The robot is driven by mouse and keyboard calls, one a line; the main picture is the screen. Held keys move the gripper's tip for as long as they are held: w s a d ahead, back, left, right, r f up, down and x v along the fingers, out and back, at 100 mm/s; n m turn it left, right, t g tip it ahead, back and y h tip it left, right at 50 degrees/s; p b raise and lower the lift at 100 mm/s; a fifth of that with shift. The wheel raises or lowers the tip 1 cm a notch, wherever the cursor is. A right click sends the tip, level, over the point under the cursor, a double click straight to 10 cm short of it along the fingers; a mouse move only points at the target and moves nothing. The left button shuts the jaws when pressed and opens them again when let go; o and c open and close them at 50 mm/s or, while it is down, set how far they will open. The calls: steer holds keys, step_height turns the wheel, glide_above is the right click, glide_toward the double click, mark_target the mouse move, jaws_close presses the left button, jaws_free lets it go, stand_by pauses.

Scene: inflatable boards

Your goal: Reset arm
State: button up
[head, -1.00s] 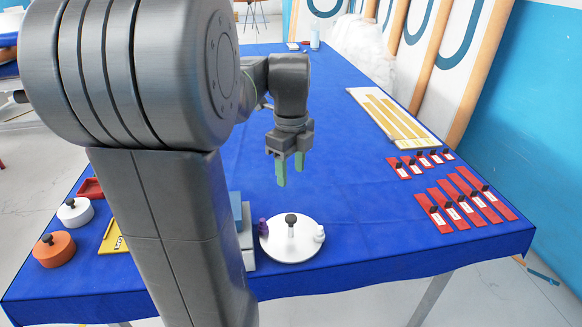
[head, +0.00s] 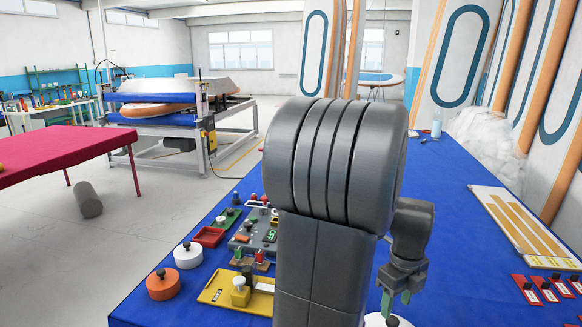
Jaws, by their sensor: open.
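My gripper (head: 396,298) hangs down over the blue-covered table (head: 462,240), just right of my large grey arm link. Its two green fingers are apart, with nothing seen between them. Below it, a white disc (head: 388,320) with a dark knob is partly cut off by the bottom edge of the head view. My arm hides the middle of the table.
On the table's left are an orange round piece (head: 163,286), a white round piece (head: 188,256), a yellow plate (head: 222,290), a red tray (head: 209,237) and a grey panel (head: 255,232). Red strips (head: 541,290) and a white board (head: 522,228) lie right. A red-covered table (head: 55,146) stands left.

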mark_target(393, 320)
step_height(393, 320, down, 5)
steer(key=shift+r, duration=0.1)
steer(key=shift+r, duration=0.15)
stand_by(0.3)
step_height(393, 320, up, 13)
step_height(393, 320, down, 13)
steer(key=shift+f, duration=0.2)
steer(key=shift+n, duration=0.5)
steer(key=n, duration=0.4)
steer(key=shift+r+n, duration=0.15)
steer(key=shift+n, duration=0.25)
steer(key=n, duration=0.5)
steer(key=shift+n+p, duration=0.3)
steer(key=shift+p, duration=0.05)
